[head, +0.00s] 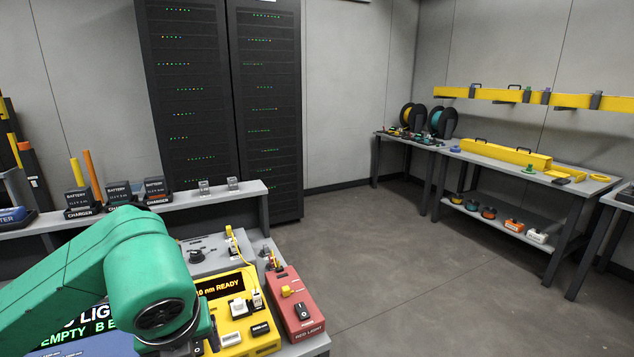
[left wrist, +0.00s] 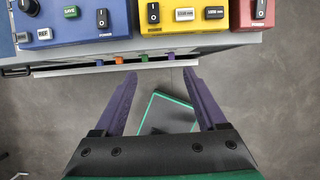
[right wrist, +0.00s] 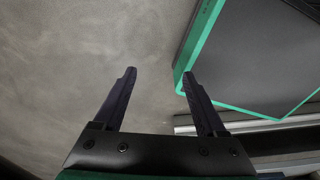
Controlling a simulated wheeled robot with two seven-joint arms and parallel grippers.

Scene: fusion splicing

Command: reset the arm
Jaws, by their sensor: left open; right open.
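My left gripper (left wrist: 161,88) is open and empty in the left wrist view. Its two purple fingers point toward the front edge of the bench, below the instruments. My right gripper (right wrist: 160,82) is open and empty in the right wrist view, over bare floor beside a dark, green-edged surface. In the head view a green arm of mine covers the lower left, and neither gripper's fingers show there.
The bench holds a yellow meter (head: 240,312), a red light box (head: 297,303) and a blue instrument (left wrist: 75,20). Battery chargers (head: 118,193) stand on the shelf behind. Dark racks (head: 265,110) and a side table (head: 470,158) stand farther off. The floor (head: 400,260) between is clear.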

